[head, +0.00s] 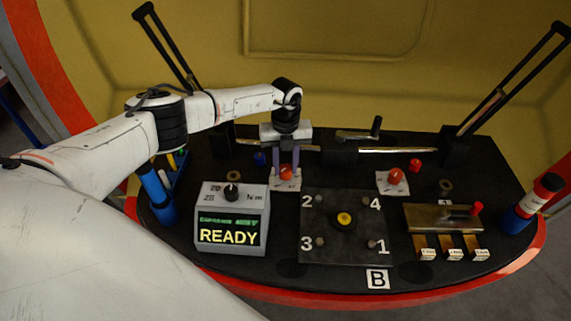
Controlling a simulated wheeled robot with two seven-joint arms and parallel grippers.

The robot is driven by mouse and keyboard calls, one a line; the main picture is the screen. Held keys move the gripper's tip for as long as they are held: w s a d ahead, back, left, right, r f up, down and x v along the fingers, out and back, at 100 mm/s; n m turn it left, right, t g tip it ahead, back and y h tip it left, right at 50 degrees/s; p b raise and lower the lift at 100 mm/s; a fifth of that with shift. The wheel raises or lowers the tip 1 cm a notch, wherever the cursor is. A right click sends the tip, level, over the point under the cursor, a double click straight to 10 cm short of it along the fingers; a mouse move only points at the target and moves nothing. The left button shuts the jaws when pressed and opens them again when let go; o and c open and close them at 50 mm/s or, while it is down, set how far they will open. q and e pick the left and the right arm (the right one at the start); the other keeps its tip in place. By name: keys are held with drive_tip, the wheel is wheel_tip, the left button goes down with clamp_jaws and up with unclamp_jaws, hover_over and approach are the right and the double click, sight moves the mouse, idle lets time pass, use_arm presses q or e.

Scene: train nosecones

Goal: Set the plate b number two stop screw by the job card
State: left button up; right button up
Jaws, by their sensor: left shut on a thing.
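The dark square plate B (328,250) lies on the bench with white numerals 2, 4, 3 and 1 at its corners and a yellow knob (345,219) at its middle. The number two stop screw (320,199) is a small grey head at its upper left corner. My left gripper (286,168) points down behind the plate, up and left of that screw. It is shut on a small red-orange thing (286,173) over a white card (284,184); the fingers partly hide it, and I cannot tell whether it is lifted. I cannot make out a job card's text. My right gripper is not in view.
A box with a dial and a lit READY display (229,236) stands left of the plate. A second red knob (396,176) sits on a white card at right. A metal block with a red-tipped lever (440,216) and tagged blocks lie further right. A horizontal bar runs behind.

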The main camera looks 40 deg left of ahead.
sight(285, 168)
use_arm(q)
drive_tip(key=o, duration=1)
drive_tip(key=shift+o, duration=0.2)
drive_tip(key=shift+r, duration=0.1)
wheel_tip(285, 168, up, 10)
wheel_tip(285, 168, down, 10)
drive_tip(key=shift+f, duration=0.25)
drive_tip(key=shift+r+m, duration=0.1)
drive_tip(key=shift+m, duration=0.2)
